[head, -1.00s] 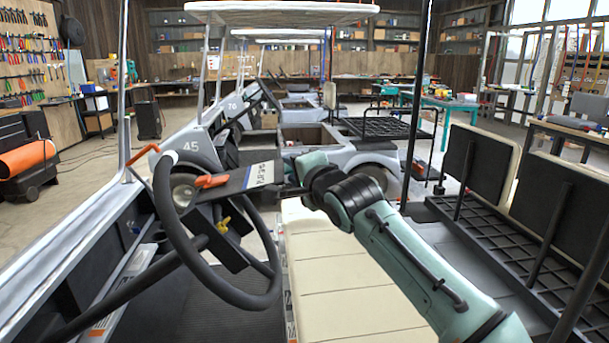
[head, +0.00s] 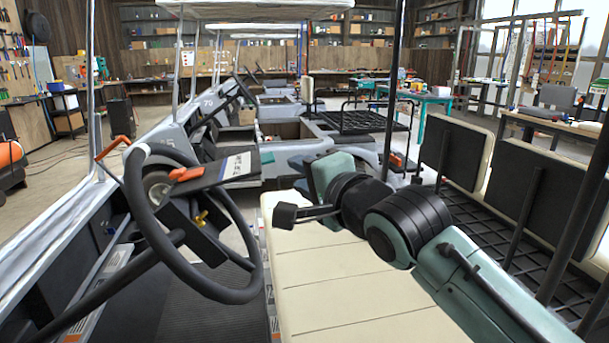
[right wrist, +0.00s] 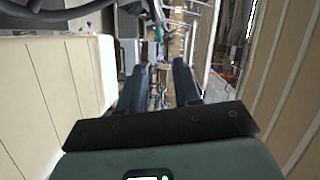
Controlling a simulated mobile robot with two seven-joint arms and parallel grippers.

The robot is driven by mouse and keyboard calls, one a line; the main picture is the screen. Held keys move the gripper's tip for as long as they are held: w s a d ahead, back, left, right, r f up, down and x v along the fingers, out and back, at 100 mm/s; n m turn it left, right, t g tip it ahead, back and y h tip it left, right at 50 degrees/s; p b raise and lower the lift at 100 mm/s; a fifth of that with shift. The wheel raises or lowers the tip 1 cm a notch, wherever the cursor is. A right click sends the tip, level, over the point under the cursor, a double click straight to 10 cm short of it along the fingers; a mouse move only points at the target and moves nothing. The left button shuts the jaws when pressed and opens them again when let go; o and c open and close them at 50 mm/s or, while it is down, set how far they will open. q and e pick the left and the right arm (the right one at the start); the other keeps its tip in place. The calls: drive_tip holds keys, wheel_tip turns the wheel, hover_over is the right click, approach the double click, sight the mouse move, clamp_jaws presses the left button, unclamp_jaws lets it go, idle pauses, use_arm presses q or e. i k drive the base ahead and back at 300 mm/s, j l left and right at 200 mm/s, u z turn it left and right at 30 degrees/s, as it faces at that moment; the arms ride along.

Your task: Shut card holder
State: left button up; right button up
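The card holder (head: 208,178) is a dark flat board with a white lettered label at its right end and an orange clip (head: 186,174) at its left. My left gripper is out of view.
The cream bench seat (head: 335,290) lies below my right arm. A dark roof post (head: 390,90) rises behind it. Seat backs (head: 455,150) and a black rack stand at the right. Other carts are parked beyond. A black box with a yellow key (head: 195,230) sits below the holder.

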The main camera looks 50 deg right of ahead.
sight(239, 166)
drive_tip(key=k+j, duration=0.2)
drive_tip(key=j, duration=0.2)
drive_tip(key=k+j, duration=0.2)
drive_tip(key=j, duration=0.2)
drive_tip(key=k+j, duration=0.2)
drive_tip(key=j, duration=0.2)
